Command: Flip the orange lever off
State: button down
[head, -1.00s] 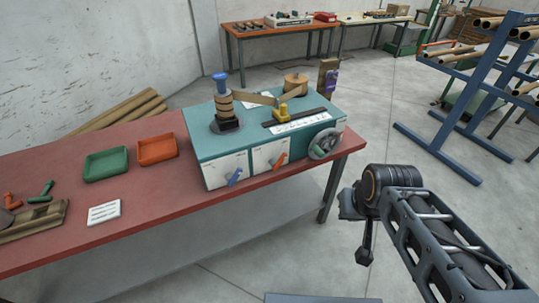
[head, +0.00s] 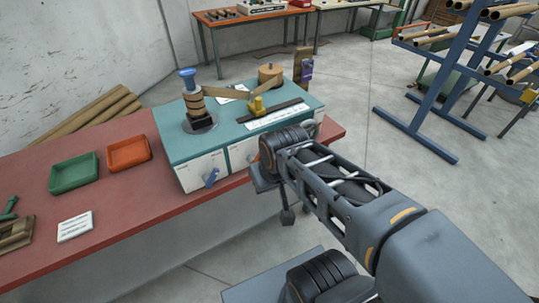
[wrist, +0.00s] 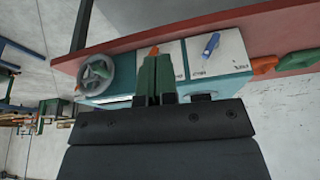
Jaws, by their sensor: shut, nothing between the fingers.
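The orange lever (wrist: 155,50) shows as a small tip in the wrist view, just beyond my fingertips and partly hidden by them. It is on a white plate on the front of the teal winder (head: 246,120). In the head view my arm covers most of that plate, so the lever's position is unclear. My gripper (wrist: 157,60) has green fingers, shut together and empty, pointing at the winder's front. Whether they touch the orange lever cannot be told. A blue lever (head: 211,178) stands on the neighbouring white plate; it also shows in the wrist view (wrist: 211,45).
A handwheel (wrist: 96,74) is on the winder, on the other side of the orange lever from the blue one. A green tray (head: 74,173) and an orange tray (head: 128,153) sit on the red bench (head: 120,215). Floor in front is open.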

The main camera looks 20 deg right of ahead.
jog(key=w+f+m+g+y+b, duration=0.1)
jog(key=w+f+m+y+b, duration=0.4)
jog(key=f+b, duration=0.4)
jog(key=w+f+m+y+b, duration=0.35)
jog(key=f+y+b, duration=0.4)
jog(key=b, duration=0.25)
jog(key=w+d+f+m+t+y+b, duration=0.1)
jog(key=w+d+f+t+b, duration=0.1)
jog(key=d, duration=0.5)
jog(key=w+d+f+m+t+y+b, duration=0.1)
jog(key=w+d+f+m+t+b, duration=0.1)
jog(key=d+t+b, duration=0.3)
jog(key=w+d+f+m+t+y+b, duration=0.2)
jog(key=d+t, duration=0.4)
jog(key=d, duration=0.3)
jog(key=shift+w+b, duration=0.8)
jog(key=shift+b, duration=0.15)
jog(key=shift+f+m, duration=0.1)
jog(key=shift+m, duration=0.15)
